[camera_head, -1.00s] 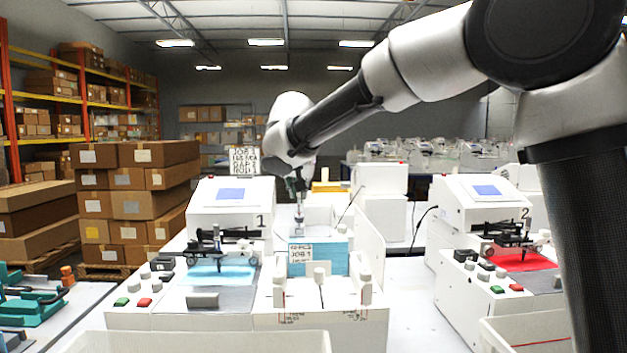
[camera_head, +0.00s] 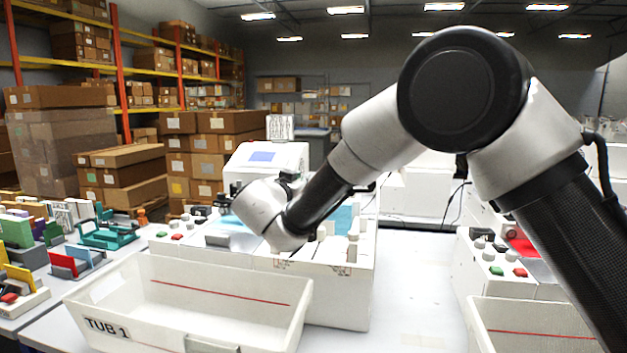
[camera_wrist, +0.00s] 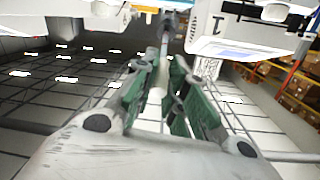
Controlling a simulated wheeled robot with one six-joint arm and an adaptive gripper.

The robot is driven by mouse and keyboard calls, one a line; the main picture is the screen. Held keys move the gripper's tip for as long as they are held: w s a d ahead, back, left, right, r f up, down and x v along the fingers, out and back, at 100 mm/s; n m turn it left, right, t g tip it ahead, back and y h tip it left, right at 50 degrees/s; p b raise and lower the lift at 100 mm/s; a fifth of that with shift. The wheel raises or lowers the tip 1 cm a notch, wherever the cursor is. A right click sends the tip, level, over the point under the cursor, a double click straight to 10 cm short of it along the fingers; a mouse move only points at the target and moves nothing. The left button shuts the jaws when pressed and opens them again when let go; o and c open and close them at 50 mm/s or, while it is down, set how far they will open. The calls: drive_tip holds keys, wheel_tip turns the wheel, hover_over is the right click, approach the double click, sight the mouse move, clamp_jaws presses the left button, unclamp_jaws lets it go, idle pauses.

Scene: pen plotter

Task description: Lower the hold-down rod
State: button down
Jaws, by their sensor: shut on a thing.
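Plotter 1 (camera_head: 268,158), a white machine with a blue screen, stands behind my arm in the head view. Its pale blue sheet (camera_head: 238,226) shows partly. In the wrist view, the machine marked 1 (camera_wrist: 222,45) is at the upper right. My gripper (camera_wrist: 165,65) has green fingers that are shut on a slim grey rod (camera_wrist: 164,38), probably the hold-down rod. The rod runs up from between the fingers. My wrist hides the gripper and the rod in the head view, so I cannot tell there how the rod sits against the sheet.
An empty white tub marked TUB 1 (camera_head: 130,315) stands in front of plotter 1. Another tub (camera_head: 530,325) stands at the lower right, before a second machine (camera_head: 485,280). Coloured holders (camera_head: 105,232) crowd the left table. The white table strip (camera_head: 415,290) between the tubs is bare.

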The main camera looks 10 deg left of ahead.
idle(0.4)
drive_tip(key=c, duration=1.5)
unclamp_jaws()
drive_tip(key=shift+o, duration=0.2)
drive_tip(key=s, duration=1.2)
drive_tip(key=shift+a+r, duration=0.35)
